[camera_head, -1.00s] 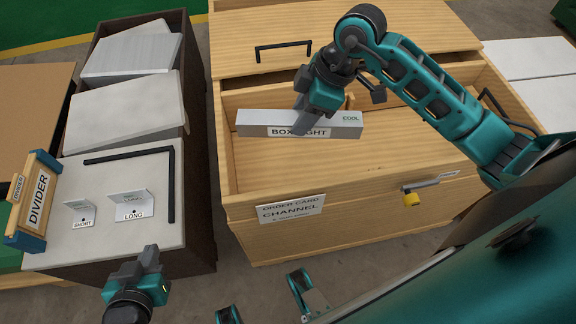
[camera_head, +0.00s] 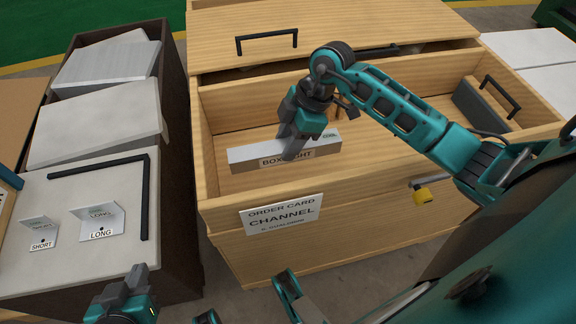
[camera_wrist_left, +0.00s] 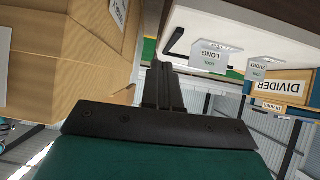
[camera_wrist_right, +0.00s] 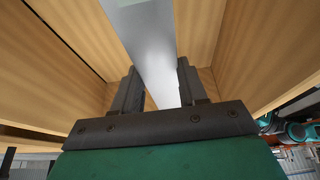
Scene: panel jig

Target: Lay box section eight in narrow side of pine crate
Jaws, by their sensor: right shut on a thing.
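The box section (camera_head: 245,157), a long grey-white bar with a partly covered label reading "BOX ...GHT", is inside the pine crate (camera_head: 345,218), toward its left end and near the front wall. My right gripper (camera_head: 292,155) is shut around its middle from above. The bar also shows between the fingers in the right wrist view (camera_wrist_right: 150,50). I cannot tell whether it touches the crate floor. My left gripper (camera_head: 135,285) is empty at the bottom left, apart from the crate; its fingers look closed together in the left wrist view (camera_wrist_left: 165,85).
An order card (camera_head: 283,214) reading "CHANNEL" is on the crate's front. A yellow padlock (camera_head: 423,195) hangs there too. A dark grey piece (camera_head: 475,105) stands at the crate's right end. A dark cabinet with SHORT (camera_head: 40,236) and LONG (camera_head: 100,222) cards is left. The divider (camera_wrist_left: 285,87) shows in the left wrist view.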

